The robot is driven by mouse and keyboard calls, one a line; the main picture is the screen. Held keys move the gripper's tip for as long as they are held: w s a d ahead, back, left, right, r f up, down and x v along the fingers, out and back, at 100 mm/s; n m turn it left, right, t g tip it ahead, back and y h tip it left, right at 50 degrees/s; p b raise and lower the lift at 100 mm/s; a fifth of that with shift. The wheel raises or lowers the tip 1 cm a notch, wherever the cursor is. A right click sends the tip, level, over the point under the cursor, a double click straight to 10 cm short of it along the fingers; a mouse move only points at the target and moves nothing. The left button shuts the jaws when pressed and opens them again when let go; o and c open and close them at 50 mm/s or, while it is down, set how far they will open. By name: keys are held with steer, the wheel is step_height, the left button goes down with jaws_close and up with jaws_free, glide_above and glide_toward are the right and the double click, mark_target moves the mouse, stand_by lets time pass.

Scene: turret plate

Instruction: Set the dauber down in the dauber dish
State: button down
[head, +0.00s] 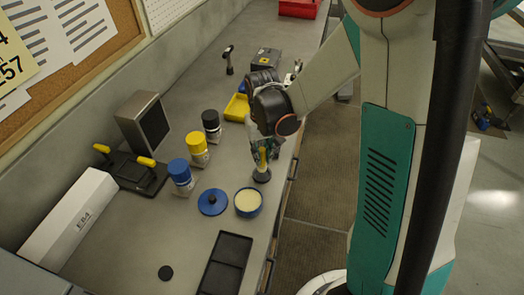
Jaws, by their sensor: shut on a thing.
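My gripper (264,152) points down over the bench near its right edge, shut on the dauber. The dauber (262,166) has a yellow handle and a dark round lower end. Its upper part is partly hidden by the fingers. I cannot tell whether its lower end touches the bench. A round blue dish (258,209) with a pale cream filling sits on the bench just in front of the dauber, apart from it. It looks like the dauber dish, but no label shows.
A blue lid (206,208) with a black knob lies left of the dish. A black compartment tray (228,246) lies in front. Bottles with blue (179,169), yellow (196,141) and black (211,119) caps stand left. A yellow bin (237,108) is behind. The bench edge is close on the right.

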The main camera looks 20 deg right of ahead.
mark_target(262, 160)
steer(key=shift+f, duration=0.15)
stand_by(0.5)
steer(key=shift+f+b, duration=0.35)
steer(key=shift+b, duration=0.1)
steer(key=shift+f+b, duration=1)
steer(key=shift+b, duration=0.1)
stand_by(1.2)
steer(key=c, duration=1.4)
jaws_free()
step_height(262, 160, up, 12)
steer(key=shift+s+r, duration=0.1)
